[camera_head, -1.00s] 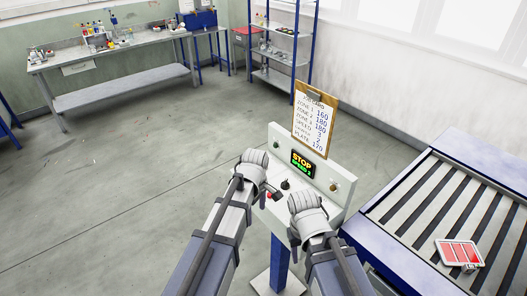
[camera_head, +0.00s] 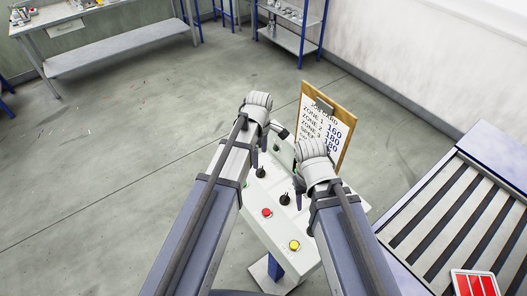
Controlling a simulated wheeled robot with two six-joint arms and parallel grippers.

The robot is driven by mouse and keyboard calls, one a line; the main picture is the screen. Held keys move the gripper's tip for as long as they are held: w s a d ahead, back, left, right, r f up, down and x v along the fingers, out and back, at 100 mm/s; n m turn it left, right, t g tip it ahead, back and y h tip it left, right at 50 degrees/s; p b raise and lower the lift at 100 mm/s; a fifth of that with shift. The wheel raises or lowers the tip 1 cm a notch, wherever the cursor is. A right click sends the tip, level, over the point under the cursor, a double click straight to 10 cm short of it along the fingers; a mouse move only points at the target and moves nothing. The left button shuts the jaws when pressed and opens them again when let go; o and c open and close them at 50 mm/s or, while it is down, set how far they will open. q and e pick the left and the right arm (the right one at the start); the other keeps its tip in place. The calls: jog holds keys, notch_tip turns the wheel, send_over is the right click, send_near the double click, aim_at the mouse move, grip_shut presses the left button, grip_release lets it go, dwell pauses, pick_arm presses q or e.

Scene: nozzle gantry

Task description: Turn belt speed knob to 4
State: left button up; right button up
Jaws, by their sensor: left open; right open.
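The white control console (camera_head: 272,228) stands in front of me. Its sloped face carries two black knobs, one further back (camera_head: 261,172) and one nearer the middle (camera_head: 285,198). I cannot read any label, so I cannot tell which is the belt speed knob or where it points. A red button (camera_head: 267,212) and a yellow button (camera_head: 294,245) sit nearer me. My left gripper (camera_head: 272,134) is open near the console's back left. My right gripper (camera_head: 299,166) is open over the console's back part and covers most of the display. Neither holds anything.
A clipboard card (camera_head: 328,126) with zone settings stands at the console's back, its lower part hidden by my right gripper. The floor at left is clear.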

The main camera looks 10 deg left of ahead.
aim_at(260, 169)
pick_arm(q)
jog(key=shift+w+r, duration=0.1)
jog(key=shift+w, duration=0.1)
pick_arm(e)
jog(key=shift+w, duration=0.2)
pick_arm(q)
notch_tip(260, 169, down, 8)
jog(key=b, duration=0.8)
jog(key=shift+r, duration=0.1)
pick_arm(e)
notch_tip(260, 169, down, 8)
jog(key=shift+r, duration=0.15)
pick_arm(q)
grip_shut()
